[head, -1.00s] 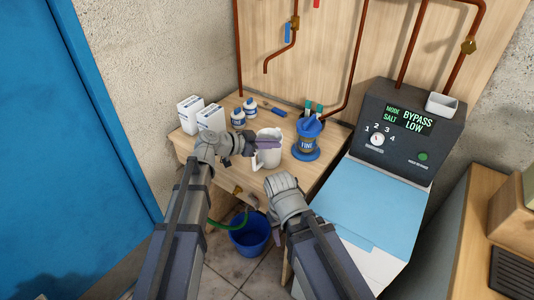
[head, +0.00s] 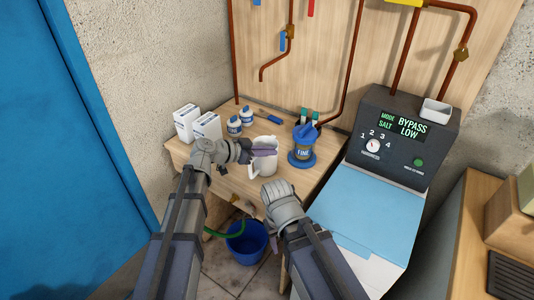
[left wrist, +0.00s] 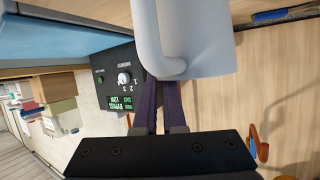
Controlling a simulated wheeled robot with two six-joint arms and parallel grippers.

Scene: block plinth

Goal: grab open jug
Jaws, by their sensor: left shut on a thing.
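The open jug (head: 264,163) is white with an open top and a handle on its left side. It is at the front part of the wooden bench, upright; I cannot tell whether its base touches the bench. My left gripper (head: 264,152) is shut on the jug near its upper part, purple fingers against it. In the left wrist view the pale jug (left wrist: 205,35) with its curved handle is at the fingertips of the left gripper (left wrist: 160,85). My right gripper (head: 280,200) hangs to the right, in front of the bench, apart from the jug; its fingers are hidden.
Two white cartons (head: 206,127) and small blue-and-white bottles (head: 234,126) stand behind the left gripper. A blue filter unit labelled FINE (head: 303,150) stands right of the jug. The softener cabinet (head: 365,210) is further right. A blue bucket (head: 247,243) is on the floor below.

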